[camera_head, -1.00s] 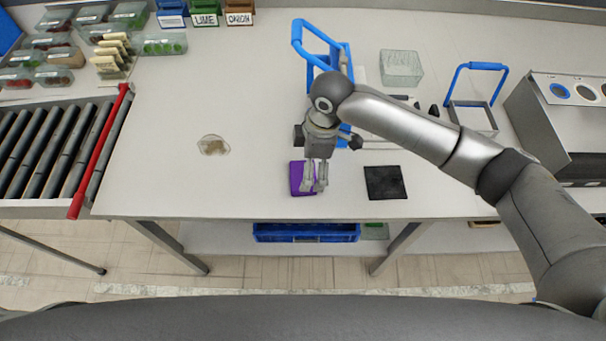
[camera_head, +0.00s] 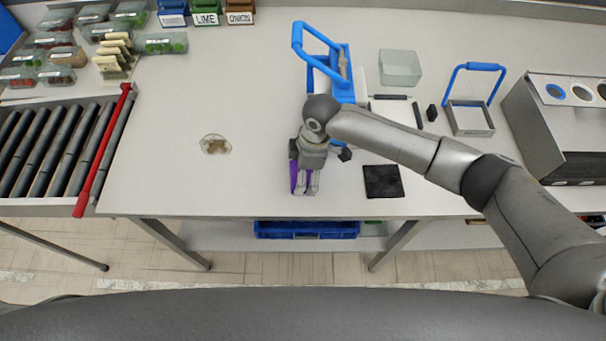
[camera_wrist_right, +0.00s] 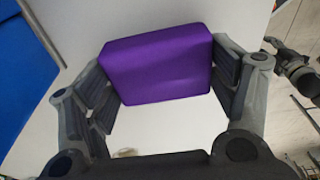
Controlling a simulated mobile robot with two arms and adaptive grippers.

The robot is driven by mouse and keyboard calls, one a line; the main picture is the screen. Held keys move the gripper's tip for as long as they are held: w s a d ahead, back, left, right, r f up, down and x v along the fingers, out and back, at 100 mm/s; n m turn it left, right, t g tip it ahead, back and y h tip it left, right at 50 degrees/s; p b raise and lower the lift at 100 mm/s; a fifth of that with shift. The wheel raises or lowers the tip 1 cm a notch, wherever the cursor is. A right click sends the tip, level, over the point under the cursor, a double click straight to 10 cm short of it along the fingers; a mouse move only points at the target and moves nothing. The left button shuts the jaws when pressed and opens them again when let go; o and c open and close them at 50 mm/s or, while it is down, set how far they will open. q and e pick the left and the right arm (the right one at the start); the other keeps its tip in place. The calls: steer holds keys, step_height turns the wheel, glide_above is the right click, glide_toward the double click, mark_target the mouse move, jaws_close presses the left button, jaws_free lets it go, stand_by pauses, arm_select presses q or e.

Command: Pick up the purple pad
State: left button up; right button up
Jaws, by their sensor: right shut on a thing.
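The purple pad (camera_head: 294,178) is a thick block near the front edge of the white table. In the head view it is mostly hidden behind my right gripper (camera_head: 307,190). In the right wrist view the purple pad (camera_wrist_right: 158,66) sits between the two fingers of my right gripper (camera_wrist_right: 165,85), which press on its left and right sides. I cannot tell whether the pad is clear of the table. My left gripper is not in view.
A black pad (camera_head: 383,181) lies just right of my right gripper. A blue-handled device (camera_head: 340,85) and a clear container (camera_head: 400,68) stand behind. A roller conveyor (camera_head: 60,145) with a red bar is at left. A small clear dish (camera_head: 215,145) lies on open table.

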steer(key=shift+r, duration=0.1)
steer(key=shift+r, duration=0.55)
steer(key=s+d+r+b, duration=0.4)
steer(key=s+r, duration=0.7)
steer(key=s, duration=0.2)
steer(key=shift+s+r, duration=0.2)
steer(key=shift+r, duration=0.2)
steer(key=shift+o, duration=0.6)
